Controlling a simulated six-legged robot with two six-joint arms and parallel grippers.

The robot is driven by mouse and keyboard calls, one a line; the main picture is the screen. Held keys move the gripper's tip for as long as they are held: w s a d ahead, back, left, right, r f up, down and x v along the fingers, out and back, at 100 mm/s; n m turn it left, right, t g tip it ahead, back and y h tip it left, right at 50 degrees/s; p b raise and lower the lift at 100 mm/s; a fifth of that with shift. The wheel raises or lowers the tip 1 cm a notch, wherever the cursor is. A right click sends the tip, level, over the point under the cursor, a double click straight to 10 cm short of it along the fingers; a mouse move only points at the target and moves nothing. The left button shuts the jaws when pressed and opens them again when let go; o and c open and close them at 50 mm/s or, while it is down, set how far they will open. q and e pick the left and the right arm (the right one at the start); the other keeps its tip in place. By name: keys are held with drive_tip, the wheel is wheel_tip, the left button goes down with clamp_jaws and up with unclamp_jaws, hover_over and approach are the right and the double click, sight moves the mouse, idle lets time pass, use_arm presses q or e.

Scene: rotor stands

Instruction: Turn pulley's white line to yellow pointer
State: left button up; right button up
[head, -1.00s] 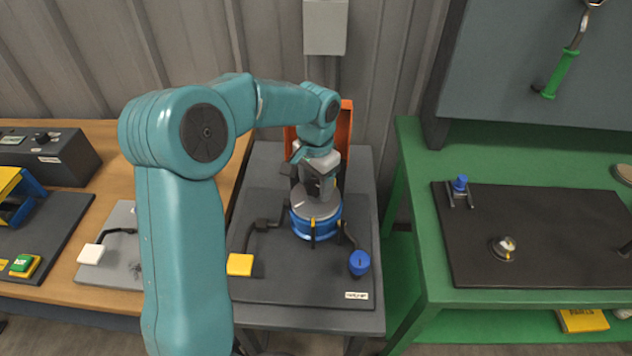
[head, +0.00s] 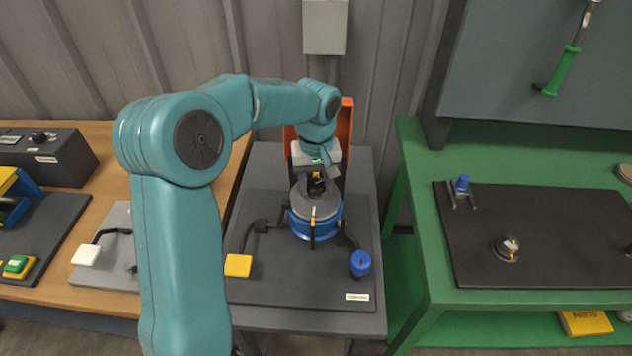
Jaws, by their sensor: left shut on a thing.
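The pulley (head: 321,207) is a grey round disc on a blue round base, standing on a dark plate on the middle bench. A small yellow pointer (head: 312,226) stands upright at its front edge. I cannot make out the white line on the pulley at this size. My left gripper (head: 316,187) reaches down from behind over the pulley's far half and is shut on it at the top. The gripper's body partly hides the pulley's back part. My right gripper is not in view.
A yellow block (head: 238,265) and a blue knob (head: 360,263) sit on the plate in front of the pulley. An orange panel (head: 346,135) stands behind. A green bench (head: 420,240) is on the right, a wooden bench (head: 90,215) on the left.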

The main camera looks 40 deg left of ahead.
use_arm(q)
drive_tip(key=shift+w+r, duration=0.2)
drive_tip(key=shift+w, duration=0.05)
drive_tip(key=o, duration=0.8)
drive_tip(key=shift+d, duration=0.2)
drive_tip(key=shift+s+a, duration=0.1)
drive_tip(key=shift+a, duration=0.1)
wheel_tip(320, 180, up, 8)
drive_tip(key=p, duration=0.6)
drive_tip(key=shift+p, duration=0.3)
drive_tip(key=shift+s+f, duration=0.1)
